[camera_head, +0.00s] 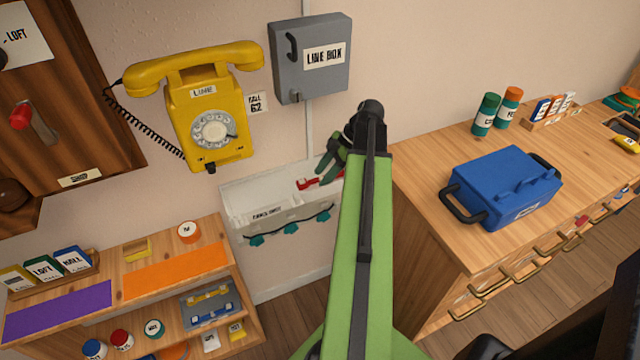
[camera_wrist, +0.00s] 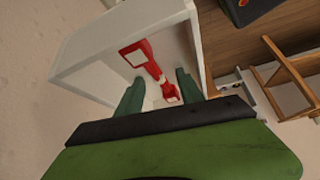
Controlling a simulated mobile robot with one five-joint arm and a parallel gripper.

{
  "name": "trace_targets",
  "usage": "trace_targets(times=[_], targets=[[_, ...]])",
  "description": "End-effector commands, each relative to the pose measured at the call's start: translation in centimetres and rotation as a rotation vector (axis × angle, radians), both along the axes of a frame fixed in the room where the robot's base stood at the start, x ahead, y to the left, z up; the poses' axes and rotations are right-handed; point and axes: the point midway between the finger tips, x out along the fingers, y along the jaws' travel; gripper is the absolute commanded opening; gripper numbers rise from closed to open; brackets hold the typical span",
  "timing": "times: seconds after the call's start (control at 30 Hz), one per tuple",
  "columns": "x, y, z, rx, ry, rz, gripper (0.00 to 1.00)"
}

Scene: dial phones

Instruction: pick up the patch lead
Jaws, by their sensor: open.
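A red piece with pale parts (camera_wrist: 148,62), which I take to be the patch lead, lies inside an open white bin (camera_wrist: 88,58). In the head view the red piece (camera_head: 306,184) shows near the back of the bin (camera_head: 245,205), partly hidden by my gripper. My gripper (camera_head: 331,165) is open above the bin. In the wrist view my two green fingers (camera_wrist: 160,80) stand apart, with the red piece between and beyond them. I cannot tell whether they touch it.
The bin's front carries a dark cord with teal pieces (camera_head: 290,238). A yellow phone (camera_head: 208,105) and grey line box (camera_head: 312,62) hang above. A wooden shelf (camera_head: 135,285) stands left; a counter (camera_head: 425,190) with a blue case (camera_head: 505,190) stands right.

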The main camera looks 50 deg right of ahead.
Motion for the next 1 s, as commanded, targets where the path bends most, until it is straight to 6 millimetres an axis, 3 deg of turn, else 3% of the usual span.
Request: trace_targets(times=[0.07, 0.4, 0.83, 1.0], targets=[[0.0, 0.0, 0.1, 0.0, 0.0, 0.0, 0.42], [0.0, 0.0, 0.1, 0.0, 0.0, 0.001, 0.0], [0.1, 0.0, 0.2, 0.0, 0.0, 0.001, 0.0], [0.1, 0.1, 1.7, 0.0, 0.0, 0.002, 0.0]])
